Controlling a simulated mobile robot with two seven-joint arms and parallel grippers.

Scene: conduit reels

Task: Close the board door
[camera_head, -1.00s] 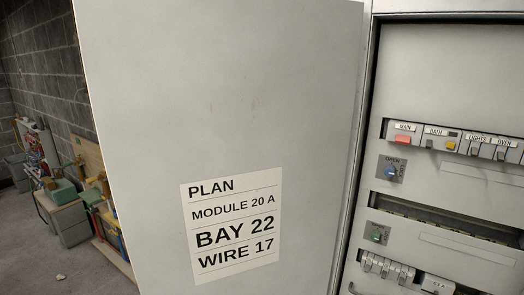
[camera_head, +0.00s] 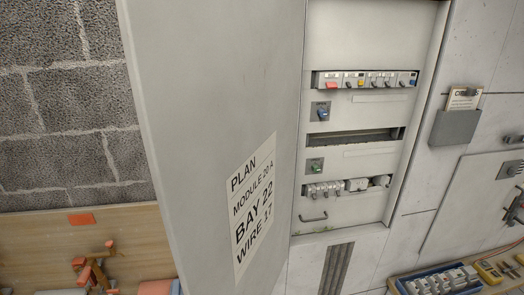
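The board door (camera_head: 215,110) is a tall pale grey panel. It stands open, swung out to the left of the board (camera_head: 372,135). A white label (camera_head: 252,212) on it reads PLAN, MODULE 20 A, BAY 22, with the WIRE line below. A small handle (camera_head: 313,217) sits near the board's bottom left. Neither gripper is in view.
A grey pocket (camera_head: 455,127) holding papers is on the wall panel at right. A blue tray (camera_head: 440,282) of modules lies on a bench at bottom right. A wooden surface (camera_head: 40,240) with orange pieces stands at left before a block wall (camera_head: 60,110).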

